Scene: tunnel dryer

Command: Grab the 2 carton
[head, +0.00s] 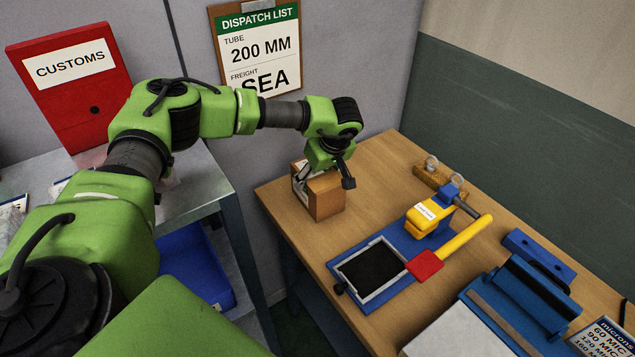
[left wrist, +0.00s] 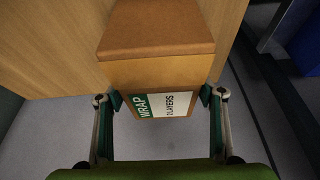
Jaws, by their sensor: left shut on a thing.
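A brown carton (head: 327,197) stands at the far left end of the wooden table, at or very near its edge. In the left wrist view the carton (left wrist: 155,32) fills the upper middle, and its white and green label reads WRAP and what looks like 2 LAYERS. My left gripper (head: 318,178) reaches it from above and the left. Its fingers (left wrist: 160,97) are shut on the carton's two sides around the labelled end. I cannot tell whether the carton's base touches the table. My right gripper is not in view.
On the wooden table (head: 385,180) stand a blue frame press with a yellow handle (head: 467,246), a small wooden block with clear knobs (head: 438,180) and a blue device (head: 520,298). A metal bench with a red CUSTOMS box (head: 72,90) and a blue bin (head: 197,268) are left.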

